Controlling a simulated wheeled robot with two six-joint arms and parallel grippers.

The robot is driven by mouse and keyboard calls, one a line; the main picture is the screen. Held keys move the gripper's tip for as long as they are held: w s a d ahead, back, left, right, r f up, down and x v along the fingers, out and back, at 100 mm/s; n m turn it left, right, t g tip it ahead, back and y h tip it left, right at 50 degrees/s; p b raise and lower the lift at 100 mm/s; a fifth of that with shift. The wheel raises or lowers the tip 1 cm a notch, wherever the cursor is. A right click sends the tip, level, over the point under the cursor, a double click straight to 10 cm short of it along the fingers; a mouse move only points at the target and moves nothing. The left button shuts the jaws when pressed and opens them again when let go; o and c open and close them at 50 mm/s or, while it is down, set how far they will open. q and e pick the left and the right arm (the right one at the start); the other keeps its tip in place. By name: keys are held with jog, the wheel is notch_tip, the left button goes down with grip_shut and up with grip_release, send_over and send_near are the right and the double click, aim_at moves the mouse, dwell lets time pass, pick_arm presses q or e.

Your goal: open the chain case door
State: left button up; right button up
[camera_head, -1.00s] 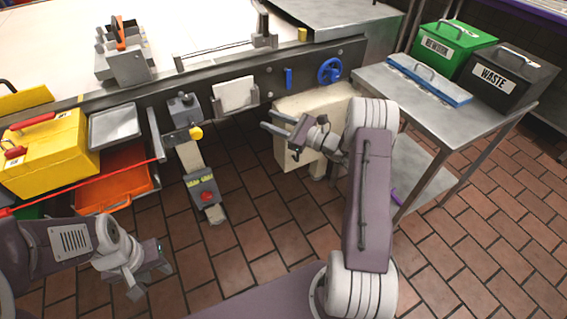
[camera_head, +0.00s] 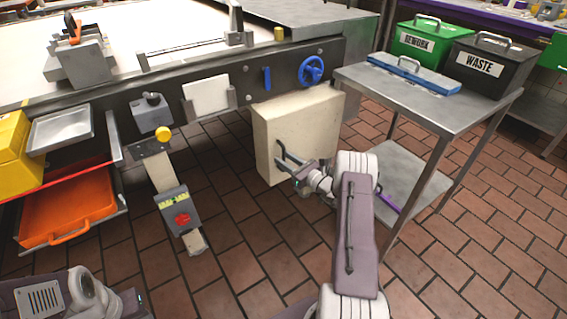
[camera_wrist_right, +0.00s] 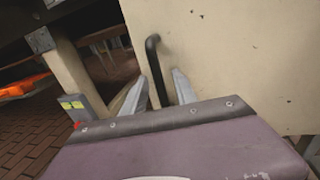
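The chain case (camera_head: 300,120) is a cream box under the right part of the machine. Its door face (camera_wrist_right: 225,55) fills much of the right wrist view and looks shut. A black bar handle (camera_wrist_right: 153,60) stands out from it near its left edge. My right gripper (camera_head: 282,155) is at the case front, and its two grey fingers (camera_wrist_right: 160,88) are apart, one on each side of the handle's lower part. I cannot tell whether they touch it. My left gripper (camera_head: 132,302) is partly cut off at the bottom left.
A steel side table (camera_head: 410,95) with green and black bins stands right of the case. A control post with a red button (camera_head: 182,220) stands left of it. An orange tray (camera_head: 68,213) sticks out farther left. Tiled floor in front of the case is clear.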

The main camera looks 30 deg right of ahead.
jog(key=shift+w+a, duration=0.1)
jog(key=shift+w, duration=0.35)
grip_shut()
dwell(1.1)
